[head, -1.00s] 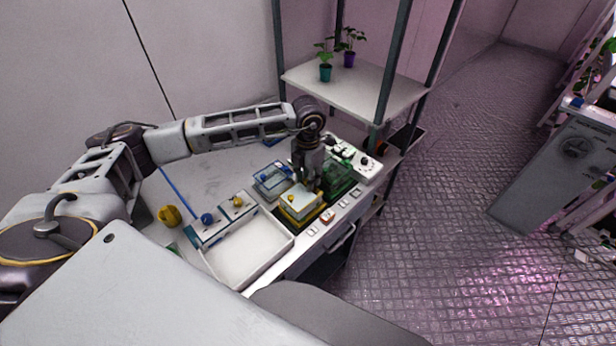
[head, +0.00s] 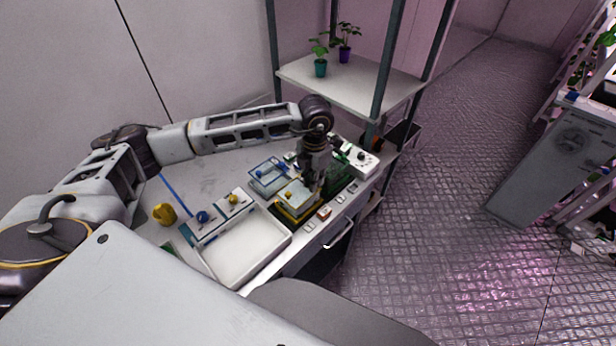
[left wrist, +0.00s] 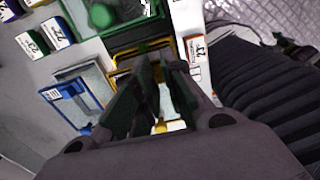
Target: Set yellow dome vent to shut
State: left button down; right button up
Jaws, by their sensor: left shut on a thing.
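The yellow dome (head: 294,204), a clear box with a yellow rim, stands on the bench between the blue dome and the green one. A small yellow knob (head: 288,195) shows at its front left; in the left wrist view the knob (left wrist: 160,127) sits below my fingers. My left gripper (head: 317,187) reaches down at the dome's far right side, shut on a part of it. In the left wrist view my left gripper (left wrist: 152,68) covers much of the dome, and its yellow rim (left wrist: 182,55) shows beside the fingers. The vent itself is hidden. My right gripper is out of view.
The blue dome (head: 267,186) stands to the left and the green dome (head: 345,180) to the right, both close. A white tray (head: 215,277) lies nearer. A white control box (head: 365,170) and a shelf rack (head: 350,83) stand behind. Small labels line the bench's front edge.

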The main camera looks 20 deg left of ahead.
pick_arm(q)
jog(key=c, duration=1.5)
grip_release()
jog(key=shift+r, duration=0.15)
jog(key=shift+r, duration=5.9)
